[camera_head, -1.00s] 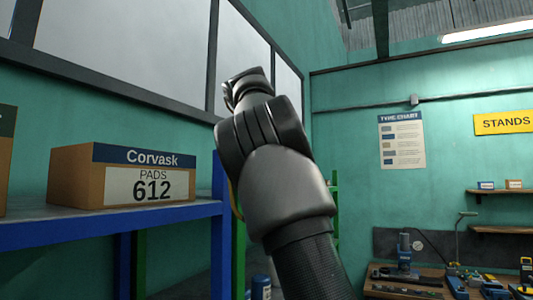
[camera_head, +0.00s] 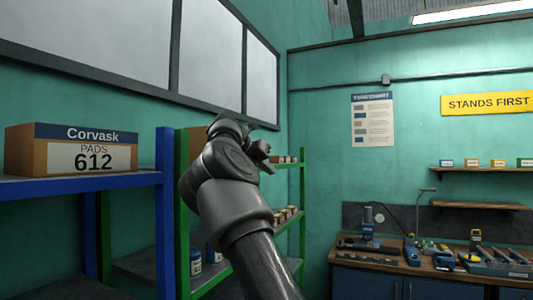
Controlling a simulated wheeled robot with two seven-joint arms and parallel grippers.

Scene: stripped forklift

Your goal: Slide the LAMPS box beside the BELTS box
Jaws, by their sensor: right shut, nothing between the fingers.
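No box with a readable LAMPS or BELTS label shows. My right gripper (camera_head: 262,151) is shut and empty at the end of my dark arm, which rises from the bottom middle of the head view. It is in front of the green shelf unit (camera_head: 302,215) and hides part of it. Part of a brown box (camera_head: 192,140) shows just left of my wrist; its label is hidden. My left gripper is not in view.
A brown and blue Corvask PADS 612 box (camera_head: 75,150) sits on the blue shelf (camera_head: 90,186) at left. Small boxes stand on the green unit's shelves. A workbench (camera_head: 440,264) with tools is at the right. Open room lies between the green unit and the bench.

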